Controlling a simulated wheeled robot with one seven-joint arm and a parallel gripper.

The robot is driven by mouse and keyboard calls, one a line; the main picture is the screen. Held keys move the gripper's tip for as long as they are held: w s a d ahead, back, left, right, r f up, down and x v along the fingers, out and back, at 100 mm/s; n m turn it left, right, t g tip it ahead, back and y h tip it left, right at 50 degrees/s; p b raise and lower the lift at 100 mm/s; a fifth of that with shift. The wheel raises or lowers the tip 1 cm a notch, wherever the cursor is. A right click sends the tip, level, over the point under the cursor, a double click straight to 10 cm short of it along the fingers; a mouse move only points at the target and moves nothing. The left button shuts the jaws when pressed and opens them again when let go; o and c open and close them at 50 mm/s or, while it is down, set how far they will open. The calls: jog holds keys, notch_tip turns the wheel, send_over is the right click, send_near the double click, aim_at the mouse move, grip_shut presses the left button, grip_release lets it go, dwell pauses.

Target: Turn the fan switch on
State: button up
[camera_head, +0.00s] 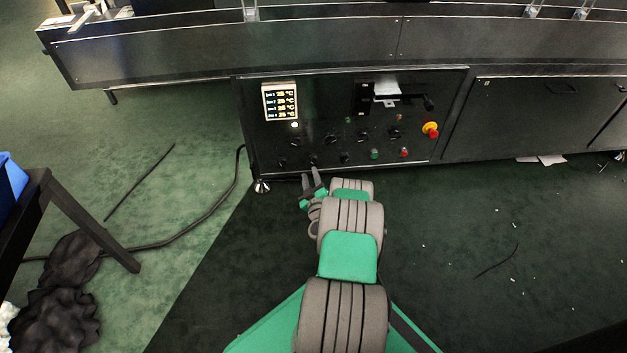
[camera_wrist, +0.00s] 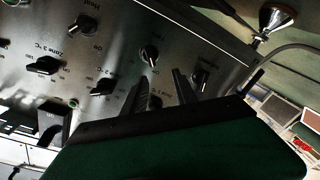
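The control panel (camera_head: 345,125) is on the dark front of the machine, and it shows upside down in the wrist view. Its lower row has a left knob (camera_wrist: 200,78), a middle knob (camera_wrist: 148,53) and a right knob (camera_wrist: 85,22). I cannot read a fan label, so which is the fan switch is not certain. The middle knob also shows in the head view (camera_head: 313,158), just beyond my gripper (camera_head: 311,176). In the wrist view my gripper (camera_wrist: 160,76) is open, its two fingers apart and pointing towards the middle knob, with nothing held.
Zone knobs, including one (camera_wrist: 45,65), sit above the lower row. A temperature display (camera_head: 281,102) is at upper left and a red-yellow emergency stop (camera_head: 430,130) at right. A metal foot (camera_head: 261,186) and black cable (camera_head: 205,215) are left. Floor to the right is mostly clear.

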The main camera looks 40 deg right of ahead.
aim_at(314, 164)
jog(key=shift+h, duration=0.6)
jog(key=w+d+b, duration=0.1)
jog(key=d, duration=0.1)
jog(key=w+d+f+b, duration=0.1)
jog(key=w+b, duration=0.1)
jog(key=w+d+b, duration=0.1)
jog(key=d, duration=0.1)
jog(key=shift+w+d+f+b, duration=0.2)
jog(key=shift+w+d+b, duration=0.1)
jog(key=shift+b, duration=0.1)
jog(key=shift+c, duration=0.4)
grip_shut()
